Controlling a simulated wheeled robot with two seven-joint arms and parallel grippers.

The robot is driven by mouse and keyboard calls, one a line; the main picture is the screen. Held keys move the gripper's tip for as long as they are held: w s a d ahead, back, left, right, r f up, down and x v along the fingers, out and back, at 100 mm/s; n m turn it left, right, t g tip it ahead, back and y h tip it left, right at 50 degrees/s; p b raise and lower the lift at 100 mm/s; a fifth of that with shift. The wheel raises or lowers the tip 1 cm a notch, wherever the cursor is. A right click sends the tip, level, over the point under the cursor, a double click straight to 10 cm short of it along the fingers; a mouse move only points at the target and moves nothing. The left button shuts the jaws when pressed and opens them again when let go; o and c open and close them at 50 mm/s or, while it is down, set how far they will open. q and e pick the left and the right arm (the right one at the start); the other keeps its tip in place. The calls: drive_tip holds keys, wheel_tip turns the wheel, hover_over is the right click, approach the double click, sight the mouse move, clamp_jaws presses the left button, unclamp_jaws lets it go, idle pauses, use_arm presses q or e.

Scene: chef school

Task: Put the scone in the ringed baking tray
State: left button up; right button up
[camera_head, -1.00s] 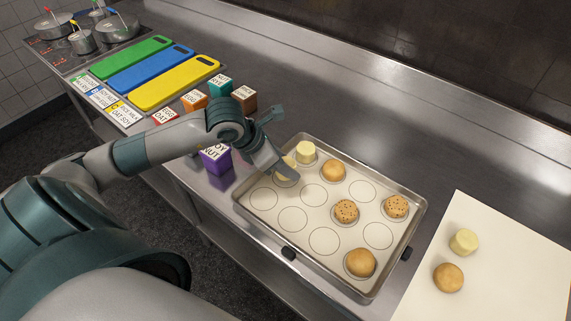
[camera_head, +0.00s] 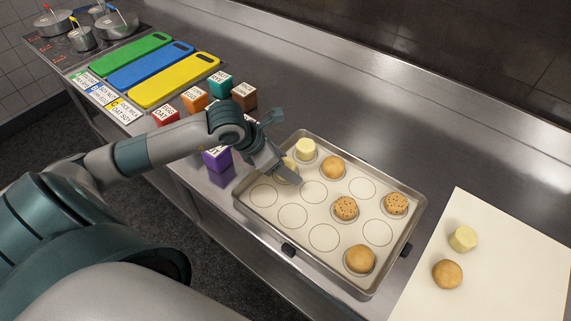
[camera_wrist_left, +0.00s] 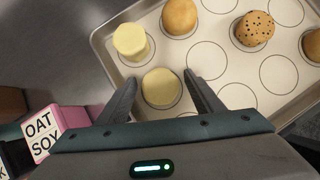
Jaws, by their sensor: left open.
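The ringed baking tray (camera_head: 420,218) lies on the steel counter, lined with a pale sheet marked with circles. One pale yellow cylindrical scone (camera_wrist_left: 161,88) sits in a ring of the tray, between the fingers of my left gripper (camera_wrist_left: 159,78). The gripper is open, with gaps on both sides of the scone. In the head view the left gripper (camera_head: 288,167) partly hides that scone. A second pale scone (camera_head: 306,148) sits in the corner ring beside it. A third (camera_head: 463,239) stands on the white board (camera_head: 500,285) at the right. My right gripper is not in view.
The tray also holds plain round buns (camera_head: 333,167) and speckled ones (camera_head: 345,208); several rings are empty. Another bun (camera_head: 447,274) is on the board. Labelled cubes, including a purple one (camera_head: 216,161), stand close to my left arm. Coloured cutting boards (camera_head: 175,82) lie farther left.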

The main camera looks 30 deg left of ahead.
use_arm(q)
drive_tip(key=shift+r, duration=0.1)
drive_tip(key=shift+r, duration=0.1)
drive_tip(key=b+v, duration=0.3)
drive_tip(key=v, duration=0.8)
drive_tip(key=shift+s+r, duration=0.2)
drive_tip(key=shift+r, duration=0.15)
